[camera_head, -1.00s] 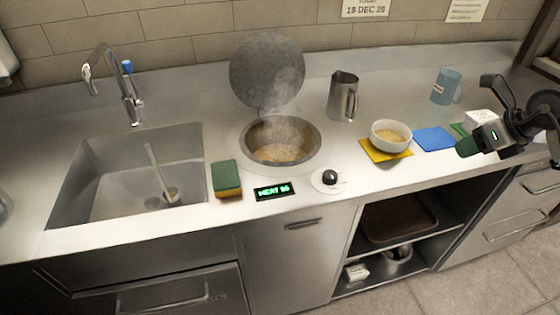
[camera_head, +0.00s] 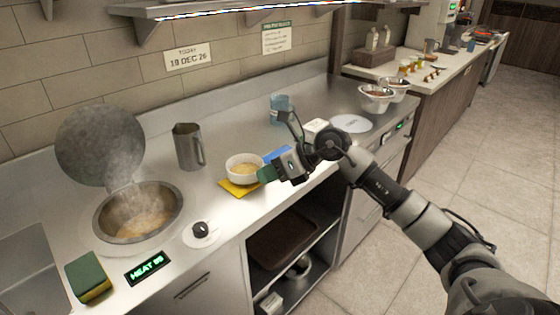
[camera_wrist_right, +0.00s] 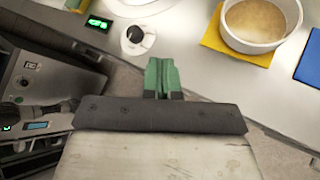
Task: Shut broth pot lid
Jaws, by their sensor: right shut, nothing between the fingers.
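The broth pot (camera_head: 138,212) is a round metal well sunk in the counter, with steaming broth inside. Its grey round lid (camera_head: 98,145) stands open, tilted up behind the well on a hinge. My right gripper (camera_head: 266,174) has green fingertips and is shut and empty, near the counter's front edge by the bowl, to the right of the pot. In the right wrist view the green fingertips (camera_wrist_right: 161,76) are together with nothing between them. My left gripper is not in view.
A white bowl of broth (camera_head: 244,168) sits on a yellow cloth (camera_head: 240,188) beside my right gripper. A metal pitcher (camera_head: 188,147) stands between lid and bowl. A dial (camera_head: 200,230), a heat display (camera_head: 147,268) and a sponge (camera_head: 89,278) lie along the front edge.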

